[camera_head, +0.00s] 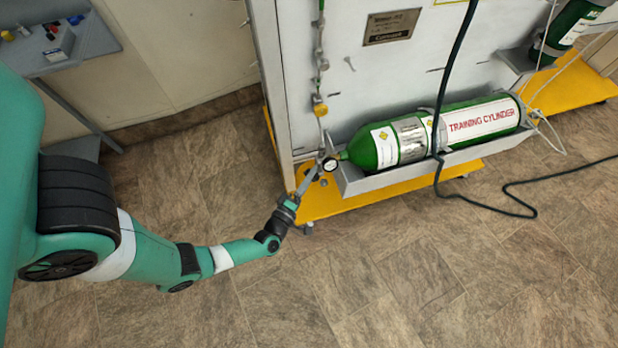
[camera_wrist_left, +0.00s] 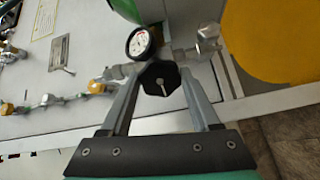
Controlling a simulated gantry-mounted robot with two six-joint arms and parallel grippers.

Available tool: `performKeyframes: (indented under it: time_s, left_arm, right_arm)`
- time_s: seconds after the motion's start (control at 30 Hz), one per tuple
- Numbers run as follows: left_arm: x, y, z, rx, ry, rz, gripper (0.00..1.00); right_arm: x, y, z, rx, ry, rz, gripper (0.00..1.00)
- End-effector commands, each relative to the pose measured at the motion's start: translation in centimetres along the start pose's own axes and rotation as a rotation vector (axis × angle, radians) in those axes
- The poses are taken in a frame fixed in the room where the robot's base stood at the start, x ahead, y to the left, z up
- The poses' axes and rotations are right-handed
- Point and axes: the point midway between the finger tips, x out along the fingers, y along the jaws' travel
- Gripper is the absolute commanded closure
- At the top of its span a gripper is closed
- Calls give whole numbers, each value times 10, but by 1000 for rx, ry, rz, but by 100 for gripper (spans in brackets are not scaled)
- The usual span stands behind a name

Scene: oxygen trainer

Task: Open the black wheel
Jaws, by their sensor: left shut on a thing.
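The black wheel (camera_wrist_left: 160,78) is a small knob with a pale centre pin, seen in the left wrist view between the fingers of my left gripper (camera_wrist_left: 162,88). The fingers are shut on its two sides. A round white gauge (camera_wrist_left: 140,42) sits just behind it, also seen in the head view (camera_head: 330,165). In the head view my left gripper (camera_head: 311,176) reaches the valve end of the green training cylinder (camera_head: 435,133); the wheel itself is too small to make out there. My right gripper is not in view.
The cylinder lies in a grey tray (camera_head: 400,175) on a white panel (camera_head: 350,80) with a yellow base (camera_head: 320,200). A dark hose (camera_head: 440,120) hangs across the cylinder and runs along the floor. A grey shelf (camera_head: 75,45) with small items stands upper left.

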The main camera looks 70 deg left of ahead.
Motion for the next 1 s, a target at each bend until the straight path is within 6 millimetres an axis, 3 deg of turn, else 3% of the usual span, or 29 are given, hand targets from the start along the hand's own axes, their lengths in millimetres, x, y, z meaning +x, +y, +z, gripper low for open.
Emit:
performKeyframes:
  time_s: [1.0]
  left_arm:
    - [0,1,0,-963,-1,1,93]
  right_arm:
    - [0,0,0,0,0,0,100]
